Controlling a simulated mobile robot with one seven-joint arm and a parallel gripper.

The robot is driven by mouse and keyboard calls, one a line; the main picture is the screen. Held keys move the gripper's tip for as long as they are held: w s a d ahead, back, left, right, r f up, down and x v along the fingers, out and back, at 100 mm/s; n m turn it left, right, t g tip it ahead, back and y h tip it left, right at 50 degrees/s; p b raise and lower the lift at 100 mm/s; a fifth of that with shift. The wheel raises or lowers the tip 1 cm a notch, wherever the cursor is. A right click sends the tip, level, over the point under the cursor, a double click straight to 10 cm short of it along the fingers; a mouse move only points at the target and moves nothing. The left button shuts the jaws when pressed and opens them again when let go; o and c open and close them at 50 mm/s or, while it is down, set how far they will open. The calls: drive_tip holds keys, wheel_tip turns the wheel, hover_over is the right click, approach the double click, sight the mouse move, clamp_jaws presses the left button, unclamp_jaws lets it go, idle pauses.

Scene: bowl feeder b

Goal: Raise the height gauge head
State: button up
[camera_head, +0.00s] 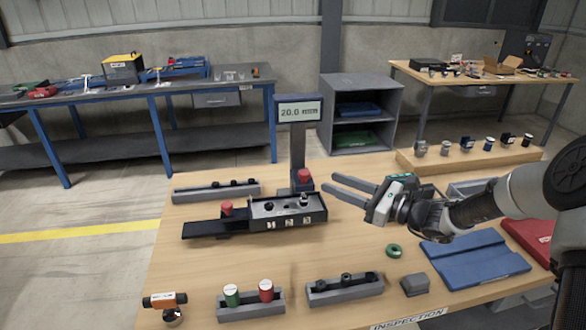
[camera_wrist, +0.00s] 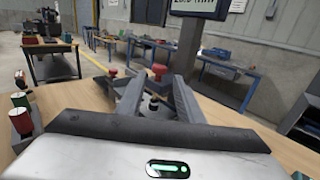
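The height gauge is a dark post (camera_head: 298,145) with a display (camera_head: 299,111) reading 20.0 mm. Its head low on the post carries a red knob (camera_head: 304,176), which also shows in the wrist view (camera_wrist: 159,71). My gripper (camera_head: 330,182) is open and empty, its fingers pointing left toward the red knob and a short way to its right. In the wrist view, the red knob appears ahead, between and beyond the fingertips (camera_wrist: 155,80). The post (camera_wrist: 188,45) rises behind it. The knob's lower part is hard to make out there.
A dark fixture (camera_head: 288,213) with small parts stands before the post; a second red knob (camera_head: 227,208) is on its left slide. Grey racks (camera_head: 217,192), a green ring (camera_head: 394,250), a blue tray (camera_head: 475,260) and an orange tool (camera_head: 165,300) lie around.

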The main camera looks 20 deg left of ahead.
sight(293, 178)
drive_tip(key=x, duration=1.4)
drive_tip(key=shift+a, duration=0.1)
